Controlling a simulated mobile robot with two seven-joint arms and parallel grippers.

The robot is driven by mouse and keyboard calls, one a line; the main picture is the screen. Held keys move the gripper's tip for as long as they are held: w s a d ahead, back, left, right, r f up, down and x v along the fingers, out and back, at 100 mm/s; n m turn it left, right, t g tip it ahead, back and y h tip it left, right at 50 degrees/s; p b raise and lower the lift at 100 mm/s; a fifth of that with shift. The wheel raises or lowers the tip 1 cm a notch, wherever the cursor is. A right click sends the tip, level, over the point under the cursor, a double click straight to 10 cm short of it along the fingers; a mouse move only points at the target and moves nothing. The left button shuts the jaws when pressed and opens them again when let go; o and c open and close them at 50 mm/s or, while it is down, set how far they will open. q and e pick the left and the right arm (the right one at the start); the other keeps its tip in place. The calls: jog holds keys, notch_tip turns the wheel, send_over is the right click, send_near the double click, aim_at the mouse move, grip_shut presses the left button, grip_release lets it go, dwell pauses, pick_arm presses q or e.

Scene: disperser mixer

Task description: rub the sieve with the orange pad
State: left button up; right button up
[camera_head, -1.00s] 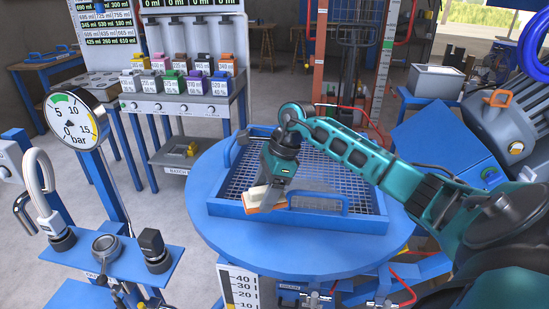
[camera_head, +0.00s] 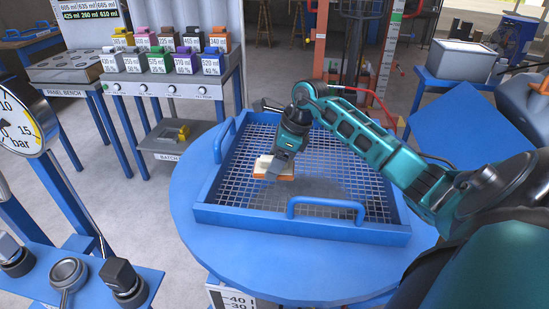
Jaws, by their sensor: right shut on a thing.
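The sieve is a blue square frame (camera_head: 240,217) with a grey wire mesh (camera_head: 345,165); it lies on a round blue table. It has a blue handle at the front and another at its left side. My right gripper (camera_head: 272,170) is shut on the orange pad (camera_head: 287,178), a small block with a pale top and an orange lower part. The pad is over the left-middle of the mesh, inside the frame, and looks to be at or close to the mesh; exact contact cannot be told. My left gripper is not in view.
The round blue table (camera_head: 290,270) has bare room in front of the sieve. A pressure gauge (camera_head: 18,125) and a blue shelf with black fittings (camera_head: 65,275) stand at the left. A rack of coloured containers (camera_head: 165,60) stands behind. A grey bin (camera_head: 462,60) is at the back right.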

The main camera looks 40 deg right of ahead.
aim_at(270, 193)
notch_tip(270, 193, down, 4)
jog(key=shift+a+r+b, duration=0.1)
jog(key=shift+b, duration=1.1)
jog(key=shift+f+b, duration=0.4)
jog(key=shift+f, duration=0.45)
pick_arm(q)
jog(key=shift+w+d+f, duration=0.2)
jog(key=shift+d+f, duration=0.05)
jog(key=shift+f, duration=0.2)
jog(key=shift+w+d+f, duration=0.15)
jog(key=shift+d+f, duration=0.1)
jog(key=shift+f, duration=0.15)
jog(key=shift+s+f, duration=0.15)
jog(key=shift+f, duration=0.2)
pick_arm(e)
jog(key=shift+f, duration=0.1)
pick_arm(q)
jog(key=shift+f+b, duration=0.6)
jog(key=shift+b, duration=0.3)
pick_arm(e)
jog(key=shift+f, duration=0.9)
jog(key=shift+s, duration=0.15)
